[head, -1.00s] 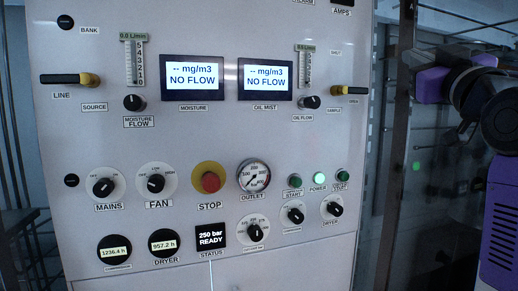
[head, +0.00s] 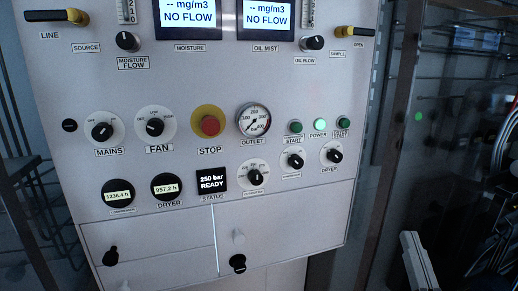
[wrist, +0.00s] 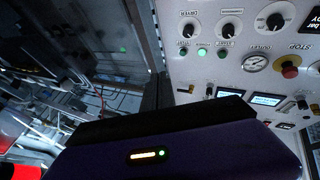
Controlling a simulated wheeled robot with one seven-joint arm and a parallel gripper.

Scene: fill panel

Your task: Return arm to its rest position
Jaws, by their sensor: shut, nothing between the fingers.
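My gripper (wrist: 150,122) fills the lower part of the wrist view as a dark purple casing with a black front edge and a small lit indicator. It is shut, and nothing shows held in it. Separate fingertips cannot be made out. The control panel appears upside down beyond it, apart from it. In the head view my gripper does not show clearly; only a pale grey piece (head: 418,262) stands at the lower right, and I cannot tell what it is.
The white control panel (head: 120,225) fills the middle of the head view, with a red stop button (head: 210,125), outlet gauge (head: 253,121) and several knobs. Dark glass and racks (head: 460,120) lie to the right. Pipes and cables (wrist: 80,100) show left in the wrist view.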

